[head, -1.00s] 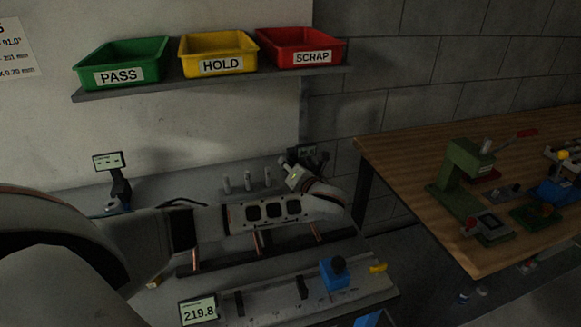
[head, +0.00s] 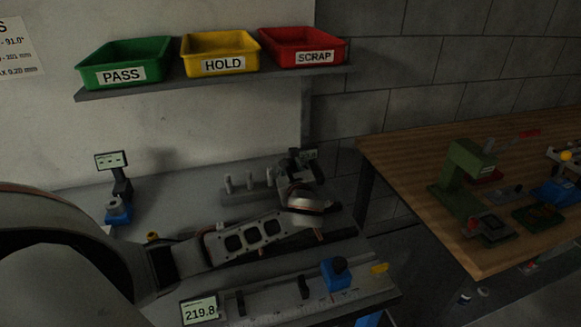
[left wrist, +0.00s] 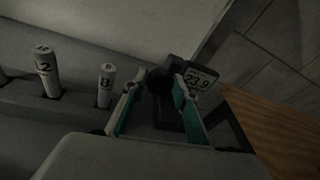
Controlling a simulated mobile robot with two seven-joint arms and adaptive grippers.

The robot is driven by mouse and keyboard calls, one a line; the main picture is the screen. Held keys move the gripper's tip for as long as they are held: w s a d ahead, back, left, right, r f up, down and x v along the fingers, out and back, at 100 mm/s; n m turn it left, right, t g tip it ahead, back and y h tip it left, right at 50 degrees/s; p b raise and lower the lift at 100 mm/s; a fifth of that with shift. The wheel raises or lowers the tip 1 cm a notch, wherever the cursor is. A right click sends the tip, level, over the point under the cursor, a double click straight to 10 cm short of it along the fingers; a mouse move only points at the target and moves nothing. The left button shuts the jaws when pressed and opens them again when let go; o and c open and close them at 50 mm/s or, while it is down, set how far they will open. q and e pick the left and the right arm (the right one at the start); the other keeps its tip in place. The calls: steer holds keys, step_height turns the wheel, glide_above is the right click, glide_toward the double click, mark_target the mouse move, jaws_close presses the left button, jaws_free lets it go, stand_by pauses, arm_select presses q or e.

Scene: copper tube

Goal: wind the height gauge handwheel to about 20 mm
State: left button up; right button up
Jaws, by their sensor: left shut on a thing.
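The height gauge (head: 309,154) stands at the back right of the grey bench, with its small display turned mostly away in the head view. In the left wrist view its display (left wrist: 201,80) appears to read 23.9. The dark round handwheel (left wrist: 159,79) sits beside that display, between my left fingertips. My left gripper (left wrist: 158,84) is shut on the handwheel, with one finger on each side. In the head view my left gripper (head: 294,172) is small and dark in front of the gauge, and my arm hides part of the bench. My right gripper is not in view.
Numbered pins (left wrist: 46,72) stand in a grey block (head: 247,194) just left of the gauge. A length rig with a 219.8 display (head: 200,310) lies along the front. A wall shelf (head: 215,81) with bins hangs above. A wooden table (head: 400,165) stands right.

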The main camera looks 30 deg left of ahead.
arm_select(q)
steer(key=shift+n, duration=0.6)
steer(key=o, duration=1.1)
step_height(320, 180, up, 10)
